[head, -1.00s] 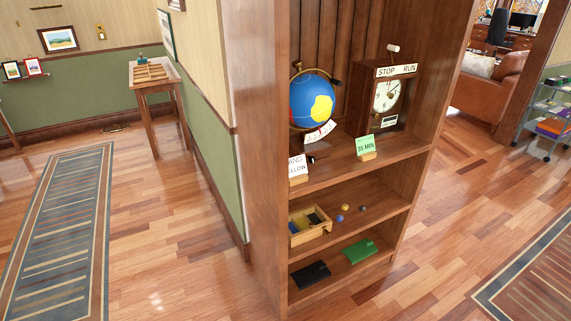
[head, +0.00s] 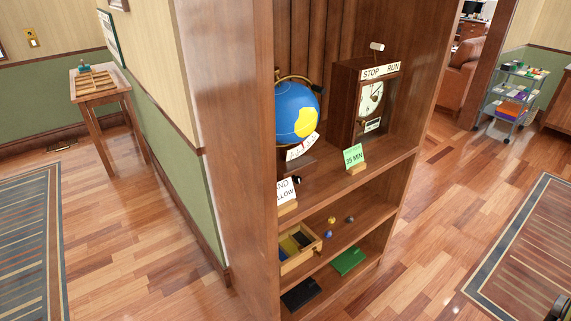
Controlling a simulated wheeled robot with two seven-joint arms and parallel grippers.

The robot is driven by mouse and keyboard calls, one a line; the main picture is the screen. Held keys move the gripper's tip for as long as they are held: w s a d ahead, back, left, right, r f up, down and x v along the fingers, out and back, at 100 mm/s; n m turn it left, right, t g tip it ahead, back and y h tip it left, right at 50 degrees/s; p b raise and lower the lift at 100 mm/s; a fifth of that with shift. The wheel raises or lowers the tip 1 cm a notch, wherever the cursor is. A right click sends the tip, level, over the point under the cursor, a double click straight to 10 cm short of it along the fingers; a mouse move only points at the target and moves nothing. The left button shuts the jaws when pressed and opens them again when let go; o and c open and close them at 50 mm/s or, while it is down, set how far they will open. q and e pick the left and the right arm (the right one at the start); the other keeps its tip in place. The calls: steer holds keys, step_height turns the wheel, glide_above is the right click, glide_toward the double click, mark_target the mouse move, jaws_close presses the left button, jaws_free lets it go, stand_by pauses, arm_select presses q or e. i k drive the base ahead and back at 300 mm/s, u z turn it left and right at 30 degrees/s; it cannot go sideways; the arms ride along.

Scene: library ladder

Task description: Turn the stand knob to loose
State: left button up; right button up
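A blue and yellow globe (head: 296,112) stands on the upper shelf of the wooden bookcase, held in a brass-coloured ring (head: 292,76). A tilted white label (head: 303,147) is in front of its lower part. A small dark piece with a light part (head: 297,180) shows low near the stand. I cannot tell whether it is the stand knob, and no loose marking is readable. The bookcase's left side panel hides the globe's left edge and part of the stand.
A clock (head: 362,103) marked STOP and RUN stands right of the globe. A green 35 MIN card (head: 354,156) and a partly hidden white card (head: 285,190) stand in front. A wooden box (head: 301,257) is on the shelf below. Floor (head: 418,235) right of the bookcase is clear.

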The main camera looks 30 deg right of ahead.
mark_target(297, 180)
steer(key=i, duration=1.15)
steer(key=z, duration=1.5)
